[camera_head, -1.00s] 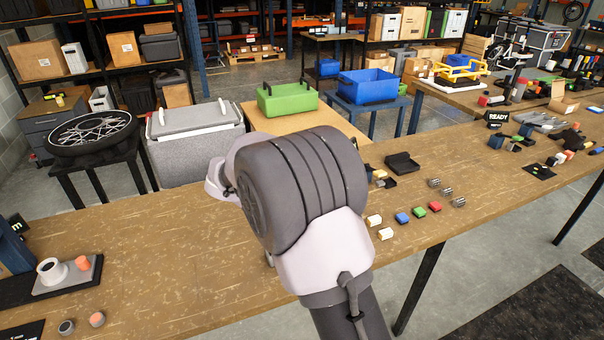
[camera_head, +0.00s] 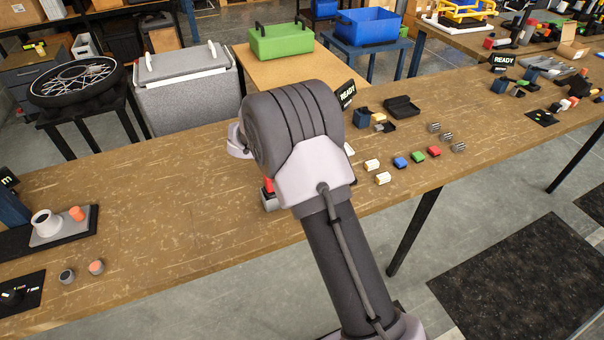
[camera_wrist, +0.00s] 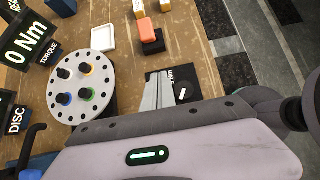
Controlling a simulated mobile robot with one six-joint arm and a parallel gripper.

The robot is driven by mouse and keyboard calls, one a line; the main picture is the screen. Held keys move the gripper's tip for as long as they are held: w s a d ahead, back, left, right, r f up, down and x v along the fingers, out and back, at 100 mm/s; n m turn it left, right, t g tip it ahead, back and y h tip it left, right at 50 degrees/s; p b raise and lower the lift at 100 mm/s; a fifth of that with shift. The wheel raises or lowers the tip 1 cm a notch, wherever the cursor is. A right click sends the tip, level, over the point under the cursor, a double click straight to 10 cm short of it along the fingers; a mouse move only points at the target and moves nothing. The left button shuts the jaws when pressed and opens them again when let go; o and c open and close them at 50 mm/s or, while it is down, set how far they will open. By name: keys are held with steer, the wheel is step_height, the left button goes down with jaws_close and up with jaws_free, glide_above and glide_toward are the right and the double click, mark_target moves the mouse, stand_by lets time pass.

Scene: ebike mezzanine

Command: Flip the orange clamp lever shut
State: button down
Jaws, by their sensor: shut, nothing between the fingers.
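I cannot make out the orange clamp lever with certainty. In the head view, a small red-orange piece (camera_head: 268,186) on a grey base (camera_head: 270,202) shows at the left edge of my arm, mostly hidden behind it. In the wrist view, an orange block (camera_wrist: 147,29) stands by a dark block (camera_wrist: 153,46); I cannot tell whether it is the lever. My gripper (camera_wrist: 157,96) is shut and empty, its fingertips over or in front of a black card (camera_wrist: 184,84). The head view hides the gripper behind my arm.
A pale disc with coloured knobs (camera_wrist: 80,87) and a "0 Nm" display (camera_wrist: 27,42) lie left of the fingers in the wrist view. Small coloured blocks (camera_head: 418,155) lie right of my arm. The workbench (camera_head: 170,200) has bare room at left.

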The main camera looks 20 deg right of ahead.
steer(key=shift+b+x, duration=0.3)
steer(key=shift+x, duration=0.85)
steer(key=shift+d+r+b, duration=0.3)
steer(key=shift+d+r, duration=0.55)
steer(key=shift+d, duration=0.25)
steer(key=shift+w+d+r, duration=0.1)
steer(key=shift+d+r, duration=0.25)
steer(key=shift+d, duration=0.1)
steer(key=shift+r, duration=0.1)
